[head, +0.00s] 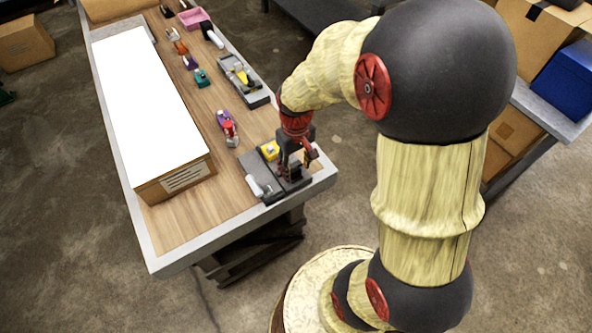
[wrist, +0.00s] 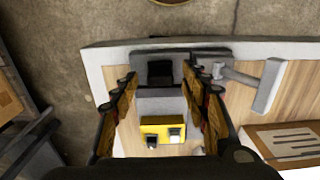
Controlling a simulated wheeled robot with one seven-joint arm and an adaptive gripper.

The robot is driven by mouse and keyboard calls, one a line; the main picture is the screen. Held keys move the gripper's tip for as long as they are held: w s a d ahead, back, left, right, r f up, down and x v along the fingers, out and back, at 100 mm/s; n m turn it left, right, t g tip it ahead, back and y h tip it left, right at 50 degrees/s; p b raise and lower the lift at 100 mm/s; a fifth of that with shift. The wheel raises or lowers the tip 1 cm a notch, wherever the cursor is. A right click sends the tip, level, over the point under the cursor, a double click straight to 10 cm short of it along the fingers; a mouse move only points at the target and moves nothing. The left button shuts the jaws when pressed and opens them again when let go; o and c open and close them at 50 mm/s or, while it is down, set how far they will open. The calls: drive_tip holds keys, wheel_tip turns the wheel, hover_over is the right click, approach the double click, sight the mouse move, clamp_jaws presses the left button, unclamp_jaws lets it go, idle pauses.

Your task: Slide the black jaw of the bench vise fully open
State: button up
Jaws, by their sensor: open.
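The bench vise (head: 262,172) sits at the near right corner of the wooden workbench. Its black jaw (wrist: 159,70) shows in the wrist view between my fingertips, with a grey block (wrist: 162,103) beside it. In the head view my fingers partly cover the jaw. My gripper (head: 296,164) is over the vise and points down. In the wrist view, my gripper (wrist: 159,76) is open, one finger on each side of the jaw. I cannot tell whether the fingers touch it.
A yellow block (wrist: 162,129) lies beside the grey block. A light grey T-shaped piece (wrist: 262,82) is to the right of the jaw. A large white-topped box (head: 150,110) takes the bench's left. A grey tray (head: 243,80) and several small coloured items stand farther along.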

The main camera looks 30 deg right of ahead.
sight(296, 171)
wheel_tip(296, 171, up, 10)
drive_tip(key=shift+f, duration=0.25)
idle(0.6)
